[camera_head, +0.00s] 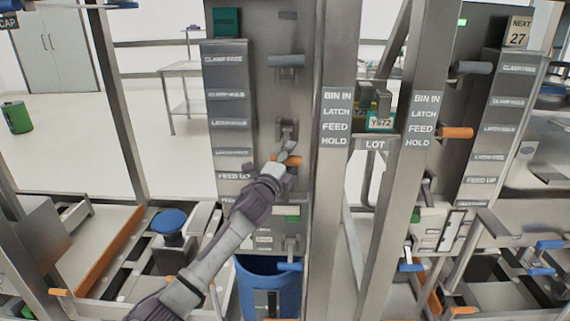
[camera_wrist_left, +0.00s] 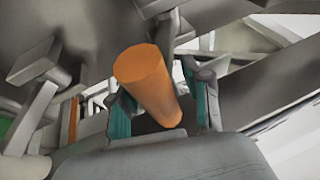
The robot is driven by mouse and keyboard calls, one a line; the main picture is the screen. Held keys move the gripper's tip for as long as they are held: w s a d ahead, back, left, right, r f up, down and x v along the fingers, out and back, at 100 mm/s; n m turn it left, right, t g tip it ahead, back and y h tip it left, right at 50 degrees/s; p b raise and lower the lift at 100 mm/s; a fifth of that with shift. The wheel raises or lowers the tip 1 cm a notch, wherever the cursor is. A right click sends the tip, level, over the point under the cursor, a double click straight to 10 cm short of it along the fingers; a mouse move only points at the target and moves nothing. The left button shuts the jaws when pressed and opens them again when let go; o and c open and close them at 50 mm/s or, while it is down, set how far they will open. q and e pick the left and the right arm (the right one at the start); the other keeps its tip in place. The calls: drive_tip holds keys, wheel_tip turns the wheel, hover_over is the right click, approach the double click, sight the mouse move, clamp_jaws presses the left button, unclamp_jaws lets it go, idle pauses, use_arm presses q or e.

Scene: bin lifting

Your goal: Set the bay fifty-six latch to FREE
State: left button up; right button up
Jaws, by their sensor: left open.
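An orange latch handle (camera_head: 292,161) sticks out from the grey panel (camera_head: 268,95) in the middle of the head view, about level with the lower LATCH label (camera_head: 235,155). My left gripper (camera_head: 283,157) is at this handle. In the left wrist view the orange handle (camera_wrist_left: 148,82) points toward the camera, between the open teal-padded fingers of my left gripper (camera_wrist_left: 161,108). I cannot tell whether either finger touches it. The fine print on the label plate is partly blurred. No number fifty-six is readable. My right gripper is out of view.
A grey clamp handle (camera_head: 286,61) sits higher on the same panel. A blue handle (camera_head: 290,266) and a blue bin (camera_head: 258,285) are below. A steel post (camera_head: 335,200) stands close to the right. A neighbouring panel carries another orange handle (camera_head: 456,132).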

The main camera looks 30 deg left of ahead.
use_arm(q)
drive_tip(key=v, duration=1.1)
drive_tip(key=shift+s, duration=0.35)
drive_tip(key=shift+d+f, duration=0.1)
drive_tip(key=shift+f, duration=0.05)
